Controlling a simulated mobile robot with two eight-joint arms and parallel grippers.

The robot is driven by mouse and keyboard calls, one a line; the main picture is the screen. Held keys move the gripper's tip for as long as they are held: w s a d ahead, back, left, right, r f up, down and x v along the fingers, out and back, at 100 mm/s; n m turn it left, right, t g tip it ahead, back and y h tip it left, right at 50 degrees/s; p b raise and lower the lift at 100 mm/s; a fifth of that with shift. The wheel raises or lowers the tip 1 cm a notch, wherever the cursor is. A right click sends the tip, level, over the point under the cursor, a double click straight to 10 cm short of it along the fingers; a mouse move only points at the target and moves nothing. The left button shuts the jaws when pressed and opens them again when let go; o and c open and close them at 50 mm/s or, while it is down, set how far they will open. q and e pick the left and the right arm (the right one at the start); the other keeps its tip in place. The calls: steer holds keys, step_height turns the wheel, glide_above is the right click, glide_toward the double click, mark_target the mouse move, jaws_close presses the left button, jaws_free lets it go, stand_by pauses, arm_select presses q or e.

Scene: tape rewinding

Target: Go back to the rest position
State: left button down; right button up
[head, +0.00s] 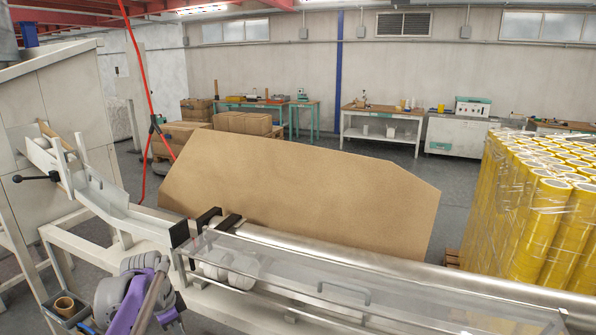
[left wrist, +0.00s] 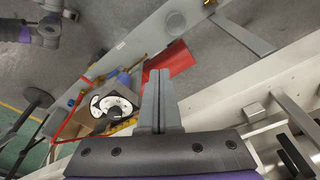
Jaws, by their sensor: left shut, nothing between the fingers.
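My left gripper (left wrist: 160,75) shows in the left wrist view with its two grey fingers together and nothing between them. It points over the floor beside a pale machine frame (left wrist: 235,98). In the head view a purple and grey part of my arm (head: 128,300) is at the bottom left, in front of the rewinding machine's clear cover (head: 400,285); the fingertips cannot be made out there. My right gripper cannot be made out in either view.
A brown cardboard sheet (head: 300,190) stands behind the roller (head: 330,255). A sloped metal chute (head: 105,195) is at left. Wrapped yellow tape rolls (head: 540,215) stand at right. A small tray with a cardboard core (head: 65,305) is near my arm. Benches line the far wall.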

arm_select(q)
steer(key=s+d+r+n+t+p, duration=0.1)
steer(key=s+d+n, duration=0.1)
steer(key=s, duration=0.2)
steer(key=s+d+r+n+y+p, duration=0.1)
steer(key=s+d+r, duration=0.1)
steer(key=s, duration=0.2)
steer(key=s+d+r+n+t+p, duration=0.1)
steer(key=s+d+n, duration=0.15)
steer(key=s, duration=0.25)
steer(key=s+d+f+n+t+p, duration=0.1)
steer(key=s+d+f+n, duration=0.1)
steer(key=s, duration=0.5)
steer(key=s+d+f+n+t+p, duration=0.1)
steer(key=s+d+f+n, duration=0.1)
steer(key=s, duration=0.4)
steer(key=shift+s+f+n+p, duration=0.15)
steer(key=shift+s+n+p, duration=0.2)
steer(key=shift+n, duration=0.3)
steer(key=shift+a, duration=0.1)
